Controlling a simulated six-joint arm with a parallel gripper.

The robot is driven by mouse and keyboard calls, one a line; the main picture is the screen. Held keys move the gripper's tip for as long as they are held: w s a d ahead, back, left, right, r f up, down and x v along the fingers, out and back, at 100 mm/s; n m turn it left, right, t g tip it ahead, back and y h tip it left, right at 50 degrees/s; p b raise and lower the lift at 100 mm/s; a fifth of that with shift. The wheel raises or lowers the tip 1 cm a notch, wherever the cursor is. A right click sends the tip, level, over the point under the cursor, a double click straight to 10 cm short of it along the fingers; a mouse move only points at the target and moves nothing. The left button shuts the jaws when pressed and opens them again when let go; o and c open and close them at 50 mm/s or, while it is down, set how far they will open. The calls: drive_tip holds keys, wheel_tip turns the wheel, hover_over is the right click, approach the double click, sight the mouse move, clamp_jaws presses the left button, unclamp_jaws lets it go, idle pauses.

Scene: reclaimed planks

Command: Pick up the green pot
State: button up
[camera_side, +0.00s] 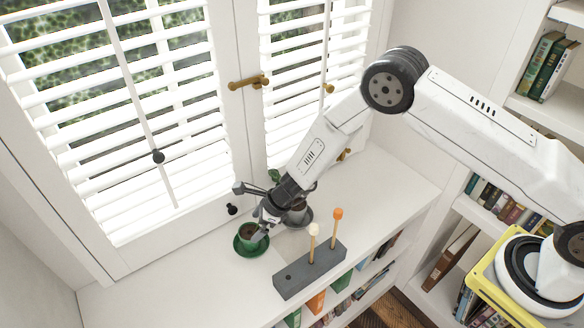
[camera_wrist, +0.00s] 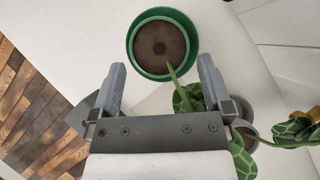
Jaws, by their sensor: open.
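The green pot (camera_side: 249,242) holds dark soil and stands upright on a green saucer (camera_side: 239,251) on the white sill, left of my gripper. In the wrist view the pot (camera_wrist: 131,45) is seen from above, just beyond the fingertips. My gripper (camera_side: 264,223) is tilted down close beside the pot's right side. I cannot tell whether a finger touches the pot.
A grey pot (camera_side: 298,214) with a leafy plant stands just right of my gripper, partly hidden; its patterned leaves (camera_wrist: 186,98) lie near the right finger. A grey block (camera_side: 308,270) holds two sticks with cream and orange tips. Shuttered windows stand behind. The sill's left is clear.

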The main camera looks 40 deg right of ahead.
sight(252, 231)
drive_tip(key=shift+x, duration=1.8)
clamp_jaws()
drive_tip(key=shift+r, duration=0.1)
wheel_tip(252, 231, up, 10)
idle(0.7)
drive_tip(key=shift+r, duration=1.35)
drive_tip(key=shift+r, duration=0.1)
